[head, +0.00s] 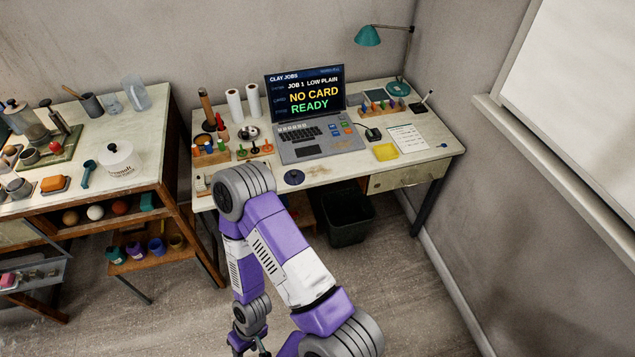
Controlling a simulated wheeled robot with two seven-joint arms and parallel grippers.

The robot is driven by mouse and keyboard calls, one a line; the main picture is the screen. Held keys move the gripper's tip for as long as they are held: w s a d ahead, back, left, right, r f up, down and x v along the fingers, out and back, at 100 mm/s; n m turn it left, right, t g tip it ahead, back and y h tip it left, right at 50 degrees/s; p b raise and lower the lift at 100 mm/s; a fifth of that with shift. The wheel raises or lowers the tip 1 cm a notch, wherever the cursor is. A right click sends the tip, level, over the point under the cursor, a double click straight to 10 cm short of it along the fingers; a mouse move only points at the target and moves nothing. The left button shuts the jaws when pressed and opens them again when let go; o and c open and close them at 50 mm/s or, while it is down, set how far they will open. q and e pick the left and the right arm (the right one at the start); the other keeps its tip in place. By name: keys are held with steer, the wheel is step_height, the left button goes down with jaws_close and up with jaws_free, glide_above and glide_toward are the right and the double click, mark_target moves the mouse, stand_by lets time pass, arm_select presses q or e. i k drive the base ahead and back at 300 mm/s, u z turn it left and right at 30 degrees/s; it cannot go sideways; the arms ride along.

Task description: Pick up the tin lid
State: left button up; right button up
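A round white tin (121,168) with dark lettering stands near the right end of the left table. Its pale lid (118,149), with a small dark knob, appears to sit on top. My purple, white and grey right arm enters from the bottom, rises to an elbow before the desk and bends down again. The end of my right gripper (262,349) is just at the bottom edge, low over the floor and far from the tin. Its fingers are mostly cut off, so I cannot tell its opening. My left gripper is not in view.
A teal scoop (88,173) and an orange block (54,184) lie beside the tin. A glass jug (135,93) stands behind. The right desk holds a laptop (312,106), a dark disc (294,177) and a teal lamp (368,36). A black bin (347,222) stands underneath.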

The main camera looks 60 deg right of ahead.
mark_target(292, 177)
steer(key=z, duration=1.45)
